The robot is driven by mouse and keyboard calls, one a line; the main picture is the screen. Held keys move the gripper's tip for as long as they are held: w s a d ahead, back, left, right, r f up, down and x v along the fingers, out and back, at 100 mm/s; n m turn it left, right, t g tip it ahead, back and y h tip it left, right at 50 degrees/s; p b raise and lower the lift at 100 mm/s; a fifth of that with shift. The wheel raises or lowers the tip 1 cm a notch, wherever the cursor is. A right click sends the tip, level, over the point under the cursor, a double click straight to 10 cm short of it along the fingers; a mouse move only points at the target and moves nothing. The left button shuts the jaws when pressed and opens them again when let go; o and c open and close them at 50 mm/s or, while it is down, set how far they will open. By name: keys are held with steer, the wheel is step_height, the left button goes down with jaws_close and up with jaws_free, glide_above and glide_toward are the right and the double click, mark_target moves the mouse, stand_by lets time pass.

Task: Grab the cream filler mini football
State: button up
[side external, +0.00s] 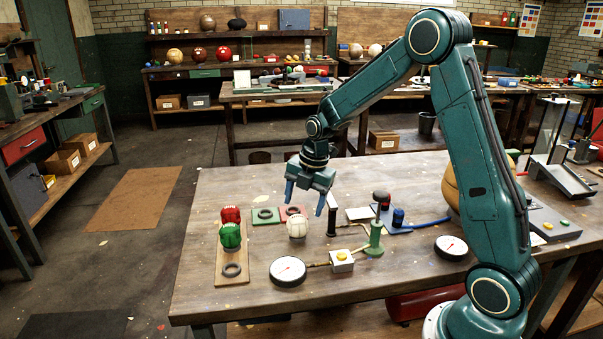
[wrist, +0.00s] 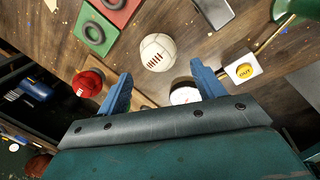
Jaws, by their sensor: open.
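The cream mini football (side external: 297,227) sits on the wooden table, near the dark ring pads. In the wrist view the cream ball (wrist: 158,52) lies beyond the fingertips, roughly between their lines, with brown lacing facing the camera. My gripper (side external: 305,198) is open and empty, above the table and over the ball's area, apart from it. Its two blue fingers also show in the wrist view (wrist: 160,78).
A red ball (side external: 231,215) and a green ball (side external: 230,235) stand on a wooden board at left. A round gauge (side external: 288,271), a yellow-button box (side external: 342,260) and a green pump (side external: 375,238) stand nearby. A black upright post (side external: 332,220) is just right of the cream ball.

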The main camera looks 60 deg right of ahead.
mark_target(300, 217)
steer(key=shift+w+f, duration=0.2)
steer(key=shift+f, duration=0.7)
steer(key=shift+w+f, duration=0.15)
steer(key=shift+f, duration=0.7)
steer(key=shift+w+a+f, duration=0.1)
steer(key=shift+w+f, duration=0.1)
steer(key=shift+f, duration=0.65)
steer(key=shift+w+d+f, duration=0.1)
steer(key=shift+w+f, duration=0.1)
steer(key=shift+f, duration=0.6)
steer(key=shift+w+a+f, duration=0.1)
steer(key=shift+w+f, duration=0.1)
steer(key=shift+f, duration=0.65)
steer(key=shift+c, duration=0.2)
steer(key=c, duration=0.8)
steer(key=shift+r, duration=0.1)
step_height(300, 217, up, 20)
steer(key=shift+f, duration=0.1)
